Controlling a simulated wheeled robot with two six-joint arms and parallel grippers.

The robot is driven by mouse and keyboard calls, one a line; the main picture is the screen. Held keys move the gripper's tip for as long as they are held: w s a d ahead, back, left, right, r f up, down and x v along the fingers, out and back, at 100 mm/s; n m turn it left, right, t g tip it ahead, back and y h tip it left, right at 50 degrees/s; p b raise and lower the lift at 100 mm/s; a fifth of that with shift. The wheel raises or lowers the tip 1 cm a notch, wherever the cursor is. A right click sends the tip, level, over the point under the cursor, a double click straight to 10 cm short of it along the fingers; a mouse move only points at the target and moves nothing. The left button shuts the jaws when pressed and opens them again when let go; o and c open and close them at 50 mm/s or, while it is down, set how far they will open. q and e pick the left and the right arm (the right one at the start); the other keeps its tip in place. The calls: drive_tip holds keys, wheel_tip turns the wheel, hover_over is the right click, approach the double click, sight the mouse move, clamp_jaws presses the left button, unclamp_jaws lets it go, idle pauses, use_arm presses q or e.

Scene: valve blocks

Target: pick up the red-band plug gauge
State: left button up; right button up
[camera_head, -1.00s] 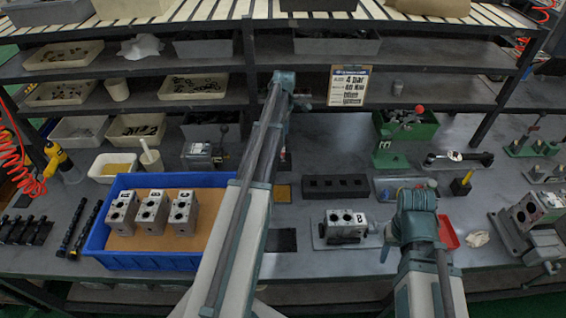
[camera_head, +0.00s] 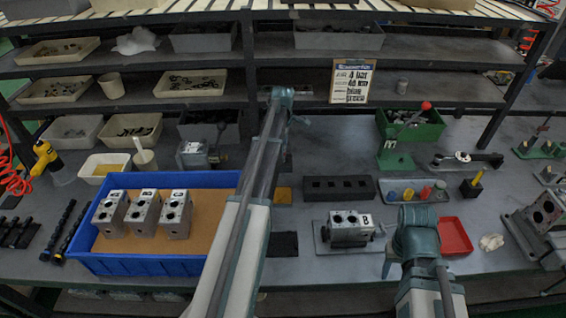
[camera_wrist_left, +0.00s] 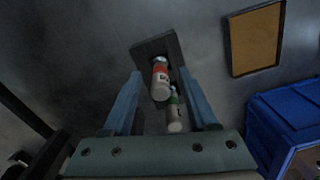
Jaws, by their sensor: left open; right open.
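The red-band plug gauge (camera_wrist_left: 160,83) shows in the left wrist view as a pale cylinder with a red band near its far end. It stands between the two fingers of my left gripper (camera_wrist_left: 160,74), which is open. I cannot tell whether the fingers touch it. A similar gauge with a green band (camera_wrist_left: 174,112) is beside it, near the right finger. Both are at a small dark block (camera_wrist_left: 149,47).
A blue bin (camera_head: 150,265) with several metal valve blocks is left of my left arm. A dark block with holes (camera_head: 338,189), a valve block on a plate (camera_head: 348,230) and a red tray (camera_head: 455,236) are to the right. Shelves with trays stand behind.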

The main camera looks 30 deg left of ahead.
use_arm(q)
drive_tip(key=shift+c, duration=0.2)
clamp_jaws()
drive_tip(key=shift+r, duration=0.1)
idle(0.4)
